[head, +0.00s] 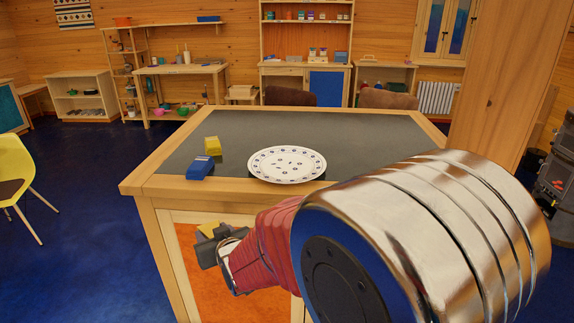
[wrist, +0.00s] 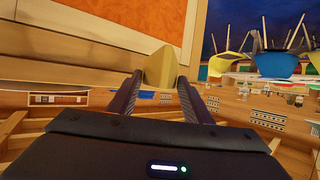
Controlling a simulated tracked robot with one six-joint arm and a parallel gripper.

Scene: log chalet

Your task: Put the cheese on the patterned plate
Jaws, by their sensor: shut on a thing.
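The patterned plate (head: 287,165), white with small dark marks, lies on the dark top of the table near its front edge. My gripper (head: 208,240) is low in front of the table, left of the plate and below the tabletop level. It is shut on a pale yellow wedge, the cheese (head: 207,229). In the wrist view the cheese (wrist: 160,68) sits between the two fingertips of my gripper (wrist: 158,88). Part of the cheese is hidden by the fingers. Nothing lies on the plate.
A yellow block (head: 213,146) and a blue object (head: 200,169) stand on the table (head: 330,122) left of the plate. The table's wooden front edge (head: 165,188) is above my gripper. Chairs (head: 288,96) stand behind it. A yellow chair (head: 18,172) is at far left.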

